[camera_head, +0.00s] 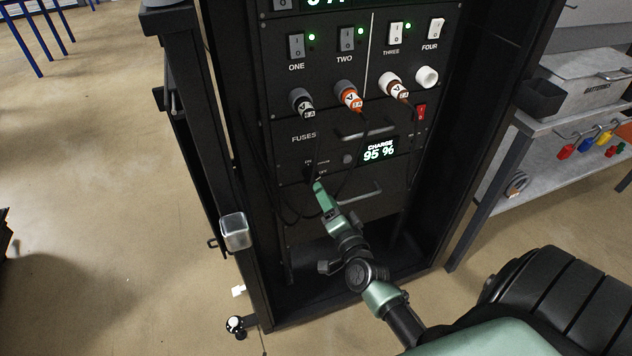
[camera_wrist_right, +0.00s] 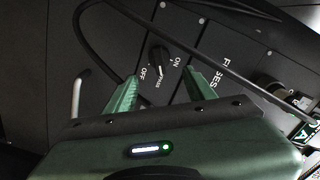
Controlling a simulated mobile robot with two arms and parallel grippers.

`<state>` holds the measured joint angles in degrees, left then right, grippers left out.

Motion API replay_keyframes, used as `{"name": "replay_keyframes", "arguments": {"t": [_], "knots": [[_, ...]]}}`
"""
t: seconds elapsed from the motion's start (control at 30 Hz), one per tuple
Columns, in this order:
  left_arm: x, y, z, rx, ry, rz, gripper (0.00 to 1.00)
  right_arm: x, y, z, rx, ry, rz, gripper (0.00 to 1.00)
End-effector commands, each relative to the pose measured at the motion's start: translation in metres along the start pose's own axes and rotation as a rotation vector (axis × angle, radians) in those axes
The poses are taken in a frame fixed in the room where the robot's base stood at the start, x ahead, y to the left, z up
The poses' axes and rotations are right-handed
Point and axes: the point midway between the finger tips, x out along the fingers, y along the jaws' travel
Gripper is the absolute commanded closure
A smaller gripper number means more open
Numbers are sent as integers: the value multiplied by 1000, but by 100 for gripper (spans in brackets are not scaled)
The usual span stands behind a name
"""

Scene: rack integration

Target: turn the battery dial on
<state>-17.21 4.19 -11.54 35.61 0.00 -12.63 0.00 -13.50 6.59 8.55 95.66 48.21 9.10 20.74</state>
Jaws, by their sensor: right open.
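The battery dial (camera_wrist_right: 160,60) is a small black knob with a light mark, on a black panel with ON and OFF labels at its sides in the right wrist view. I cannot tell for sure which label its mark points to. My right gripper (camera_wrist_right: 160,76) has its two green fingers open, one on each side of the dial; whether they touch it is unclear. In the head view my right gripper (camera_head: 316,186) reaches the lower left of the battery panel, where it and dark cables largely hide the dial. My left gripper is out of view.
A display (camera_head: 379,150) right of the dial reads CHARGE 95 %. Fuses (camera_head: 347,95) and switches (camera_head: 346,40) sit above. A black cable (camera_wrist_right: 200,65) crosses close to the right finger. A metal handle (camera_head: 362,194) is below, and a rack post (camera_head: 205,120) stands left.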

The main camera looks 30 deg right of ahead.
Motion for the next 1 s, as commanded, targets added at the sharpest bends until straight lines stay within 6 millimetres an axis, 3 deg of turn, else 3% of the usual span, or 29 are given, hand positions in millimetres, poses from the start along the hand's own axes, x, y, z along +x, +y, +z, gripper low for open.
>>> {"name": "replay_keyframes", "arguments": {"t": [0.4, 0.77, 0.8, 1.0], "knots": [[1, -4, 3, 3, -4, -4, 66, 62, 0, 2, -3, -3, 0, 45], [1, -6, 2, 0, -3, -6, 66, 70, 1, 2, -4, -4, 2, 45], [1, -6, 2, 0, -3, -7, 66, 70, 1, 2, -4, -4, 2, 48], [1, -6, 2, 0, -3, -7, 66, 70, 1, 2, -4, -4, 2, 100]]}}
